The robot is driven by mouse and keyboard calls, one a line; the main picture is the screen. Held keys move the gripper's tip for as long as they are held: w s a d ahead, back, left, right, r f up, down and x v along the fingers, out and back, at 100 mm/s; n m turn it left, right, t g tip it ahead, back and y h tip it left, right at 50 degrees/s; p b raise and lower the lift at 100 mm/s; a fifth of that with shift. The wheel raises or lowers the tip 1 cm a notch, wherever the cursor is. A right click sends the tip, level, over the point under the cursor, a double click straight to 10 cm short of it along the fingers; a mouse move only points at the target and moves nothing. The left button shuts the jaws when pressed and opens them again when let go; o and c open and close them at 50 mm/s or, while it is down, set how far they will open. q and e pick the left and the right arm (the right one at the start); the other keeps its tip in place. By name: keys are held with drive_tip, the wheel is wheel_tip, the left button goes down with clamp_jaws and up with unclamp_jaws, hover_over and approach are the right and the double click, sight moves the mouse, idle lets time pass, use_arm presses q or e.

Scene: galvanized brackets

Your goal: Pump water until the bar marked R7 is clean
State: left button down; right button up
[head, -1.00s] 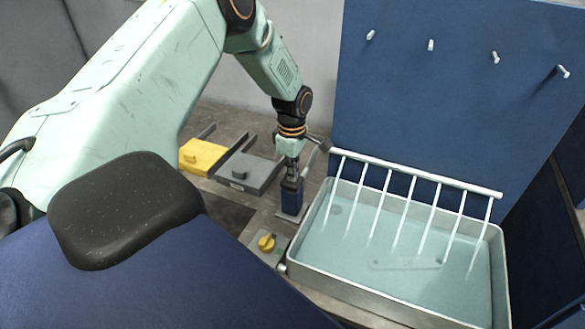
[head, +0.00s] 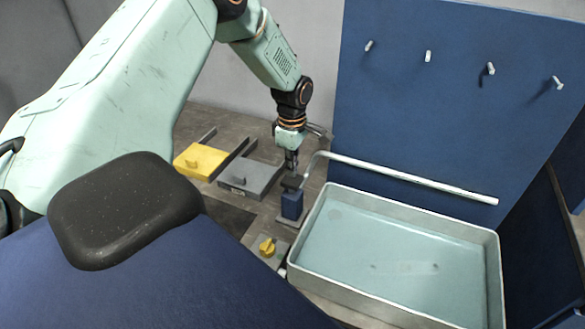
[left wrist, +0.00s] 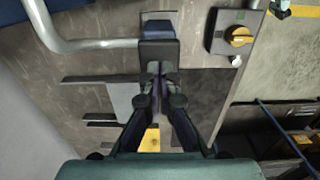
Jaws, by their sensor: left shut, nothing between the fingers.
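A pale, flat bar (head: 405,267) lies in the tray (head: 395,203), faint against the pale bottom; no R7 mark is readable on it. A blue pump block with a dark top (head: 292,205) stands left of the tray; the dark top also shows in the left wrist view (left wrist: 158,50). My left gripper (head: 291,168) is shut and empty, pointing down just over the pump's dark top. In the left wrist view its fingertips (left wrist: 158,72) are by that top; I cannot tell whether they touch. My right gripper is out of view.
A white spray pipe (head: 410,178) runs along the tray's back, with no water jets showing. A yellow knob (head: 267,247) sits in front of the pump. Yellow (head: 200,160) and grey (head: 249,177) blocks lie to the left. A blue panel with pegs (head: 455,110) stands behind.

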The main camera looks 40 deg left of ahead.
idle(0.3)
use_arm(q)
wheel_tip(320, 180, up, 6)
idle(0.7)
idle(0.5)
